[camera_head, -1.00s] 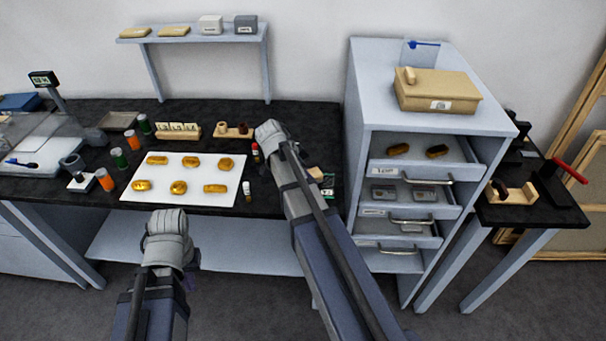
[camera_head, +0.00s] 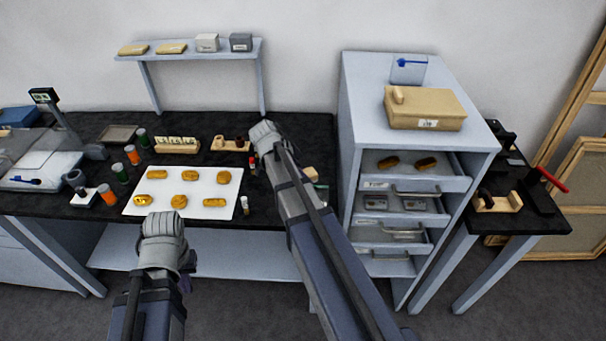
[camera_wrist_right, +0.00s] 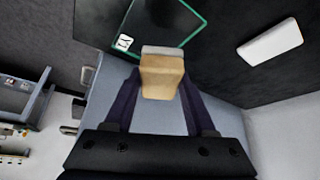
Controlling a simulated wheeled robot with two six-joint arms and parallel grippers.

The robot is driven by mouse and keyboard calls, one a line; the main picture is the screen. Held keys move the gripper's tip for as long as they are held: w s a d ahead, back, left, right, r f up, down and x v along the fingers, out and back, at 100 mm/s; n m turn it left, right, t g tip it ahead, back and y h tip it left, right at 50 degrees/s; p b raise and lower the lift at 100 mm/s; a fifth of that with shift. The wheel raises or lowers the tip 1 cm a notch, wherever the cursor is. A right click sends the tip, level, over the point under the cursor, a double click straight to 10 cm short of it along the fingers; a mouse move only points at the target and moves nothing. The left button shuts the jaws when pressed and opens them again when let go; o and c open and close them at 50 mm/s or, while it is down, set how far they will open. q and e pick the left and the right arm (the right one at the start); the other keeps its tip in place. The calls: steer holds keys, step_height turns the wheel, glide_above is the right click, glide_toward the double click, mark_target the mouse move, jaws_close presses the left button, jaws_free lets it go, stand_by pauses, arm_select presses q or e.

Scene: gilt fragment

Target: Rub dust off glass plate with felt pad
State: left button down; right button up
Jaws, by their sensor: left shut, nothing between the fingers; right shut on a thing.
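My right gripper (camera_wrist_right: 160,100) is shut on a wooden block with a grey felt face, the felt pad (camera_wrist_right: 162,75). In the head view the felt pad (camera_head: 311,174) shows beside my right forearm, which hides the right fingers. The glass plate (camera_wrist_right: 165,22), clear with green edges and a white label, lies on the dark bench beyond the pad in the wrist view. I cannot tell whether pad and glass touch. Only a bit of the glass plate (camera_head: 321,190) shows in the head view. My left gripper (camera_head: 186,284) is shut and empty, low in front of the bench; its fingers are mostly hidden. Dust is too small to tell.
A white board (camera_head: 210,181) with several gold pieces lies left of my right arm. A drawer cabinet (camera_head: 352,120) with open drawers stands close on the right. A white block (camera_wrist_right: 270,42) shows in the wrist view.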

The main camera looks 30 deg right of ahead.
steer(key=shift+r, duration=0.1)
step_height(320, 180, up, 3)
steer(key=p, duration=0.3)
stand_by(0.3)
stand_by(0.4)
